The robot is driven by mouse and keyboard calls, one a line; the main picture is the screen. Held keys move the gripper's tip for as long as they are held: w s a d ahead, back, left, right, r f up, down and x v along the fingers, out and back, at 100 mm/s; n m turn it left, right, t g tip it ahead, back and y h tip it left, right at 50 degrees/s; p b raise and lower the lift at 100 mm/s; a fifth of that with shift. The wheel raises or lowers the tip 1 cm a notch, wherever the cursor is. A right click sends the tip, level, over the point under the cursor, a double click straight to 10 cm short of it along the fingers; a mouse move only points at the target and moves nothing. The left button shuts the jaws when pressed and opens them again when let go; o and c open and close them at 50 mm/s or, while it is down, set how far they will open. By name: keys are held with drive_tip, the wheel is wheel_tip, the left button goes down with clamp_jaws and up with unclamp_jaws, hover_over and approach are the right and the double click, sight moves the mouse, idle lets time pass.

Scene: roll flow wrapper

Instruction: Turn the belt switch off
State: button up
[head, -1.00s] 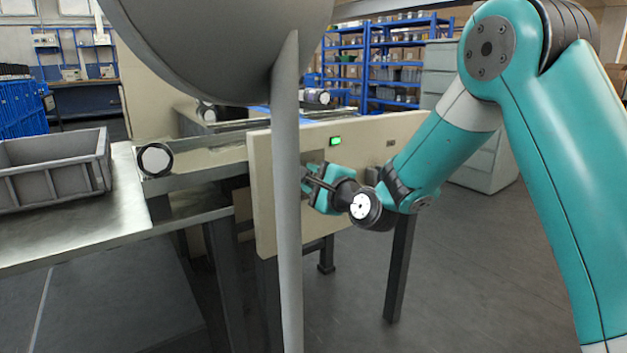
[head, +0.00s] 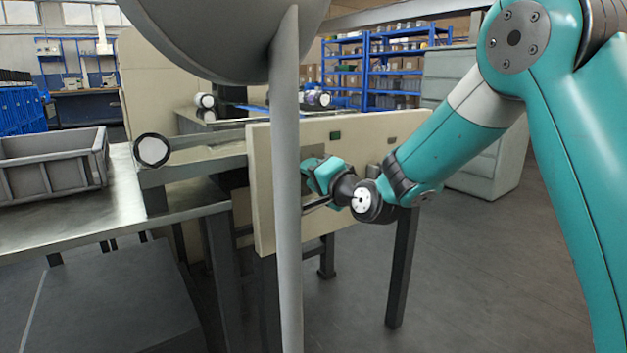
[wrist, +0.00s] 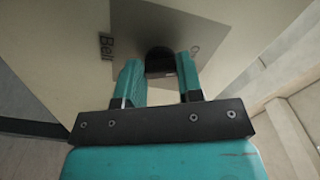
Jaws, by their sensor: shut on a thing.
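The belt switch shows in the wrist view as a dark knob (wrist: 160,58) on a grey plate (wrist: 205,35). The word "Belt" stands to the left of the knob and an "O" mark to its right. My gripper (wrist: 158,74) has its two teal fingers on either side of the knob, shut on it. In the head view my gripper (head: 318,176) is at the cream panel (head: 267,215), and the knob is hidden behind it. A small indicator (head: 335,135) above on the panel is dark green and unlit.
A grey column and rounded hopper (head: 285,200) stand in front of the panel's left part. A metal table (head: 80,220) with a grey crate (head: 50,175) is at the left. The floor at the right is open.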

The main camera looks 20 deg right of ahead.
drive_tip(key=shift+f+n, duration=0.1)
drive_tip(key=shift+n, duration=0.5)
drive_tip(key=o, duration=0.9)
drive_tip(key=shift+o, duration=0.2)
drive_tip(key=b+v, duration=0.8)
drive_tip(key=v, duration=0.9)
drive_tip(key=shift+s, duration=0.25)
